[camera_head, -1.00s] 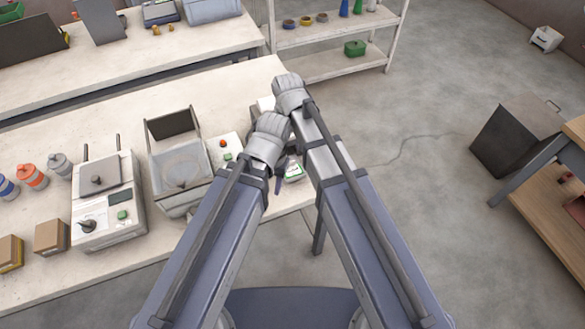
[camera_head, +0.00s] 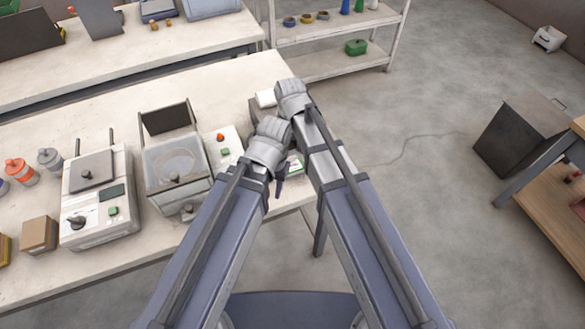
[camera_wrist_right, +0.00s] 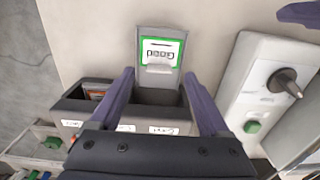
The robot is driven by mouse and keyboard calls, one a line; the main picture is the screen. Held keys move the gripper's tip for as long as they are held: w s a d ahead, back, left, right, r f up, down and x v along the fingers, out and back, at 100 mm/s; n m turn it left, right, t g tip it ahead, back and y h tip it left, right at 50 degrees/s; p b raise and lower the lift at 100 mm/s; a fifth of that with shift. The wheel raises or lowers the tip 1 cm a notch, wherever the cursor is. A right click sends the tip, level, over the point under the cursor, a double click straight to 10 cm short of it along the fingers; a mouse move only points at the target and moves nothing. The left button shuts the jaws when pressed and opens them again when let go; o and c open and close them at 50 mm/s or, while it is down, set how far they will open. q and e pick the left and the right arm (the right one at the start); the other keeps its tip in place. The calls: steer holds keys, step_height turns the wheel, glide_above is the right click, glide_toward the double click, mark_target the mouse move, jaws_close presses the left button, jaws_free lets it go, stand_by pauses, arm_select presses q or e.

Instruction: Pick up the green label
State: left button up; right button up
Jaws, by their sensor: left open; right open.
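The green label (camera_wrist_right: 161,51) is a white card with a green border and the word "Good", upside down in the right wrist view. It lies against a grey backing plate at the dark label holder (camera_wrist_right: 68,106). In the head view a small green-and-white patch (camera_head: 295,166) shows between my arms, probably the label. My right gripper (camera_wrist_right: 159,76) is open, its fingers apart either side of the label's lower end, not visibly touching it. My left gripper (camera_head: 279,186) is open beside it, mostly hidden by its wrist; a finger shows at the wrist view's upper right.
A white control box (camera_wrist_right: 262,78) with a dark knob and green button stands close right of the holder. A lidded machine (camera_head: 176,165) and a scale-like machine (camera_head: 97,198) stand left on the workbench (camera_head: 226,92). A shelf (camera_head: 331,68) stands behind.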

mark_target(293, 164)
arm_select(q)
step_height(293, 164, down, 3)
steer(key=shift+r+b, duration=0.1)
steer(key=shift+b, duration=0.85)
arm_select(e)
step_height(293, 164, down, 3)
steer(key=shift+d+r, duration=0.1)
steer(key=shift+c, duration=0.2)
jaws_close()
